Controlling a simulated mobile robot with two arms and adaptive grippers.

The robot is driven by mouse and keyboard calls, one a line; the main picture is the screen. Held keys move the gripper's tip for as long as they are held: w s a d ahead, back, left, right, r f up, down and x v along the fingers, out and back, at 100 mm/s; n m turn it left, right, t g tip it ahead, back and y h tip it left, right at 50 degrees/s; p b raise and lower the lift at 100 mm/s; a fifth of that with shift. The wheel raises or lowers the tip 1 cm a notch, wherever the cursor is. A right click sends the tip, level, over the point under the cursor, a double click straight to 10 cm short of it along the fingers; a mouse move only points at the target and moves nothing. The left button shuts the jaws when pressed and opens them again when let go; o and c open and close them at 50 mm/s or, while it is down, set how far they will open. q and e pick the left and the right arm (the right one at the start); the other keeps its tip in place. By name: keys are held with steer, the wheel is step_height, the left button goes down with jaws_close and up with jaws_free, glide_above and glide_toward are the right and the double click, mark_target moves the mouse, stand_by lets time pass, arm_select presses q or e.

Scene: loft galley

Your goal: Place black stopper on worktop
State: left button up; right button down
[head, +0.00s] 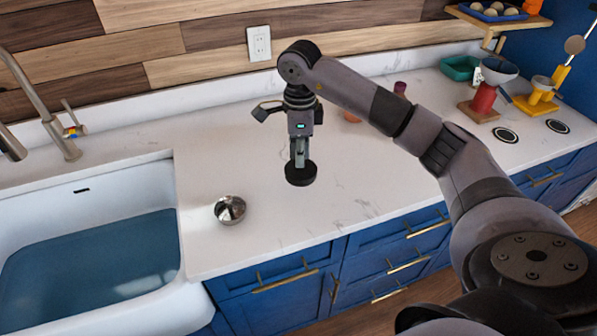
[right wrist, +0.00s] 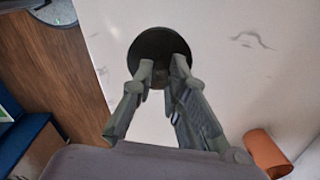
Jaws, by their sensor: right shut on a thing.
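The black stopper (head: 300,174) is a round dark disc below my right gripper (head: 299,160), over the white worktop (head: 350,205). In the right wrist view the stopper (right wrist: 150,45) is a dark disc between and beyond the fingertips (right wrist: 163,75). My right gripper is shut on its upper part. Whether the disc touches the worktop or hangs just above it, I cannot tell. My left gripper is not in view.
A small metal bowl (head: 230,209) stands left of the stopper, near the sink (head: 90,215) with its tap (head: 65,145). An orange object (right wrist: 268,152) lies near the gripper. Worktop around the stopper is clear.

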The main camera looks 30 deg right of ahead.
mark_target(300, 173)
step_height(300, 173, down, 3)
steer(key=shift+s+r, duration=0.1)
steer(key=shift+s, duration=0.05)
step_height(300, 173, down, 4)
steer(key=shift+r+p, duration=0.25)
steer(key=shift+p, duration=0.5)
steer(key=shift+f, duration=0.35)
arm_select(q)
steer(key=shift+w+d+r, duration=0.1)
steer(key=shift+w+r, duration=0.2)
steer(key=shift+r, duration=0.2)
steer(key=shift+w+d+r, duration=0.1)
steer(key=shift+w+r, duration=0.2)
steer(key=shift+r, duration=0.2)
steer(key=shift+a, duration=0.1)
arm_select(e)
steer(key=shift+f, duration=0.1)
steer(key=c, duration=1.6)
jaws_free()
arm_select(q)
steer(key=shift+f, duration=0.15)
